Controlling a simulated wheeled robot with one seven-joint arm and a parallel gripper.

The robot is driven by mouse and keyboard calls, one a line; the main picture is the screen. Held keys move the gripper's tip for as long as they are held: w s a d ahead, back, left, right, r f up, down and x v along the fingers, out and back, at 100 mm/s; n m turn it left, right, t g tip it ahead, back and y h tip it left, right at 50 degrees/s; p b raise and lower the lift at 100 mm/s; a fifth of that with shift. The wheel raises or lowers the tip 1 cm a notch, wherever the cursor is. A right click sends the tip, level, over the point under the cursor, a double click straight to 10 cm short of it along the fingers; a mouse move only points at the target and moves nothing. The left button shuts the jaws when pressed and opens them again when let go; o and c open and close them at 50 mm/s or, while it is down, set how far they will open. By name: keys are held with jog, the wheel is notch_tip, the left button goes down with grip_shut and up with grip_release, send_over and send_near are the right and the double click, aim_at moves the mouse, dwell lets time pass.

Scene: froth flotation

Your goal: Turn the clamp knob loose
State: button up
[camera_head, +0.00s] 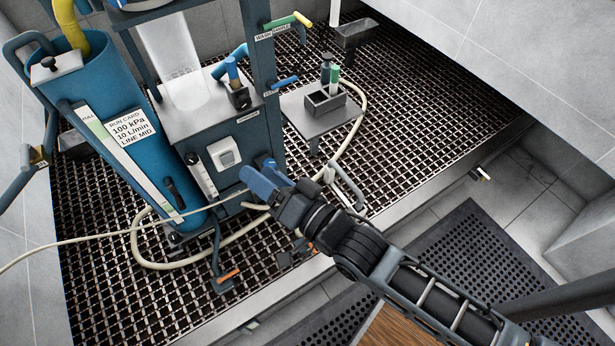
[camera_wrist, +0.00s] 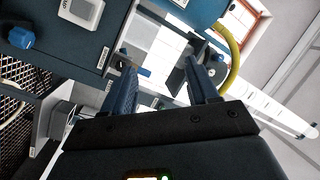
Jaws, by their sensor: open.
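My gripper (camera_head: 264,176) has blue fingers and hangs in front of the blue machine frame. In the wrist view its two fingers (camera_wrist: 162,70) stand apart with nothing between them. A blue knob (camera_wrist: 20,38) shows at the upper left of the wrist view, off to the side of the fingers. A black knob (camera_head: 47,63) sits on a pale plate at the top of the tall blue column (camera_head: 85,95) in the head view. I cannot tell for certain which knob is the clamp knob. My gripper touches neither of these knobs.
A white switch box (camera_head: 225,152) is on the frame. A cream hose (camera_head: 150,265) loops over the open floor grating (camera_head: 420,90). A small stand (camera_head: 316,125) holding a grey box is at the right. A yellow hose (camera_wrist: 236,60) shows in the wrist view.

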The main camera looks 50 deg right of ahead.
jog(key=s+d+r+m+h+p, duration=0.1)
jog(key=s+r+m+h+p, duration=0.1)
jog(key=s+m, duration=0.6)
jog(key=shift+s+d+r+m+p, duration=0.3)
jog(key=shift+r+m+p, duration=0.3)
jog(key=shift+r, duration=0.5)
